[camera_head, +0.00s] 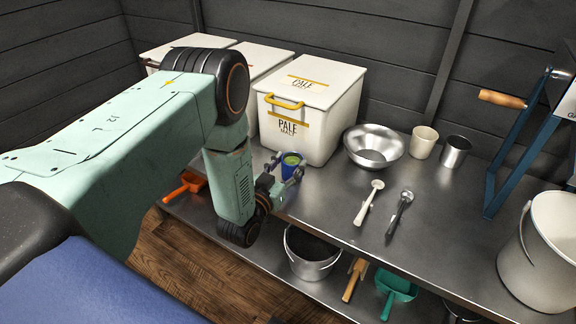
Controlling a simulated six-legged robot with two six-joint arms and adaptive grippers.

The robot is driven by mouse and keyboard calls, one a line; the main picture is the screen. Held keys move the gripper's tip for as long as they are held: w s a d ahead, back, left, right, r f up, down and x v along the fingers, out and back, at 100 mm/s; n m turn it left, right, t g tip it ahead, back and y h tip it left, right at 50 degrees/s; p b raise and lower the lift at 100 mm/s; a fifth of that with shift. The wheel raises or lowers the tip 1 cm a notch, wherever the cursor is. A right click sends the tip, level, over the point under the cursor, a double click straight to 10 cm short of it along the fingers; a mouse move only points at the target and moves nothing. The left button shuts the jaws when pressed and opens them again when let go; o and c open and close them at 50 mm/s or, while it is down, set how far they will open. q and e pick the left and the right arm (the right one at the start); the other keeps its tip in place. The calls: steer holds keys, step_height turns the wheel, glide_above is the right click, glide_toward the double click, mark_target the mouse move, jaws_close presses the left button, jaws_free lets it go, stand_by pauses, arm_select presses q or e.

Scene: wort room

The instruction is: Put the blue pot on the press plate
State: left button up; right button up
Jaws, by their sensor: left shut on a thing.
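The blue pot (291,169) is small, with something green inside. It is at the left part of the metal bench, in front of the white PALE malt bin. My left gripper (287,176) is shut on the blue pot. The arm hides part of the gripper, and I cannot tell whether the pot touches the bench. A blue-framed press (519,150) with a wooden handle stands at the right edge, cut off by the picture. I cannot make out its plate. My right gripper is not in view.
White bins, the nearest marked PALE (335,95), line the back left. A steel bowl (374,145), cream cup (424,142) and steel cup (455,151) stand behind two spoons (368,203). A white bucket (540,255) is front right. The middle right bench is clear.

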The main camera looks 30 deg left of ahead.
arm_select(q)
steer(key=shift+f, duration=0.2)
steer(key=o, duration=1.2)
steer(key=shift+o, duration=0.2)
